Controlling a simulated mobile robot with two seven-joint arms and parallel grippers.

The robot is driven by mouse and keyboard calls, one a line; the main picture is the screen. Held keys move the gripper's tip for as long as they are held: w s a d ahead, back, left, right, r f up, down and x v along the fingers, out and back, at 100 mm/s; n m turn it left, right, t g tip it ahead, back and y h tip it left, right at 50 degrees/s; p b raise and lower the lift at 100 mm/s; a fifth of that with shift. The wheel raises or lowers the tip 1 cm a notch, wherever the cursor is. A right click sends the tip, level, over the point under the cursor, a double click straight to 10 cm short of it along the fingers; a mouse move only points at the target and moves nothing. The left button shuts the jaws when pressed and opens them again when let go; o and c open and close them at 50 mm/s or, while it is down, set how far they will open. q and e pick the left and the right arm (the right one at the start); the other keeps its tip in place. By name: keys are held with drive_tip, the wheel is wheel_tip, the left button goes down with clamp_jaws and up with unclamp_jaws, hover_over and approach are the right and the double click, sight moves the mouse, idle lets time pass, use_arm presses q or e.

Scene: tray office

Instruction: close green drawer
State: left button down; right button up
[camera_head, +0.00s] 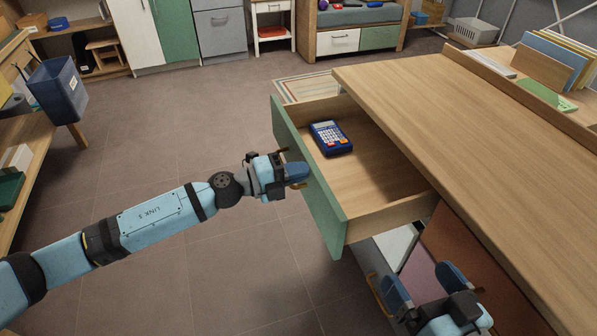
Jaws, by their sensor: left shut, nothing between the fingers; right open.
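The green drawer (307,180) is pulled out from the wooden desk (470,120), its green front facing left. A blue calculator (331,138) lies inside it towards the far end. My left gripper (297,175) is shut and empty, at the outer face of the green front near its middle. I cannot tell whether its fingertips touch the front. My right gripper (418,285) is open and empty, low at the near side of the drawer, in front of the desk's lower fronts.
A shelf with a blue bin (58,88) is at the left. Cabinets (221,32) line the back. The floor left of the drawer is clear.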

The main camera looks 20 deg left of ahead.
drive_tip(key=shift+w+r, duration=0.15)
drive_tip(key=shift+r, duration=0.15)
use_arm(q)
drive_tip(key=p+x, duration=0.4)
drive_tip(key=x, duration=1.8)
drive_tip(key=shift+r+p, duration=0.15)
drive_tip(key=shift+p, duration=0.15)
use_arm(e)
wheel_tip(320, 180, up, 6)
drive_tip(key=t, duration=0.2)
drive_tip(key=shift+s+d+r+m+t, duration=0.15)
drive_tip(key=shift+s+r+m+t, duration=0.15)
drive_tip(key=shift+t, duration=0.1)
use_arm(q)
drive_tip(key=shift+w+r, duration=0.1)
drive_tip(key=shift+r, duration=0.1)
drive_tip(key=shift+a, duration=0.15)
